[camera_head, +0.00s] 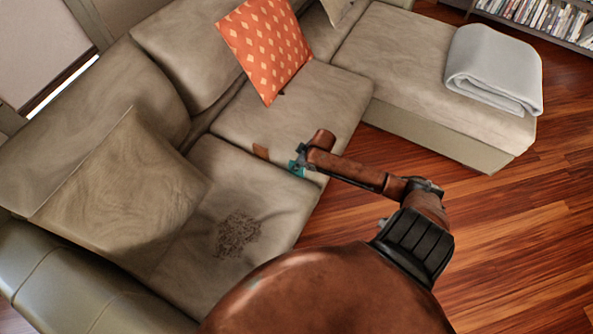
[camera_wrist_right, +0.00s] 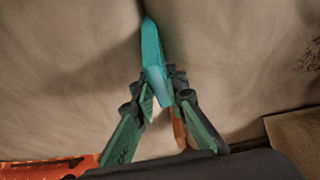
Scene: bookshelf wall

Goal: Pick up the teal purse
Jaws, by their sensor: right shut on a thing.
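The teal purse (camera_wrist_right: 152,50) shows in the right wrist view as a narrow, upright teal shape between my fingertips. In the head view only a small teal part of it (camera_head: 296,170) shows beside my right gripper (camera_head: 300,158), over the sofa seat. My right gripper (camera_wrist_right: 163,96) is shut on the purse's near end. The rest of the purse is hidden by the gripper and arm in the head view. I cannot tell whether it touches the seat. My left gripper is not in view.
A small brown item (camera_head: 260,152) lies on the seat near the gripper. An orange patterned pillow (camera_head: 264,47) leans on the backrest. A beige cushion (camera_head: 122,190) is at left, and a dark stain (camera_head: 237,235) marks the near seat. A folded grey blanket (camera_head: 493,68) lies on the chaise.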

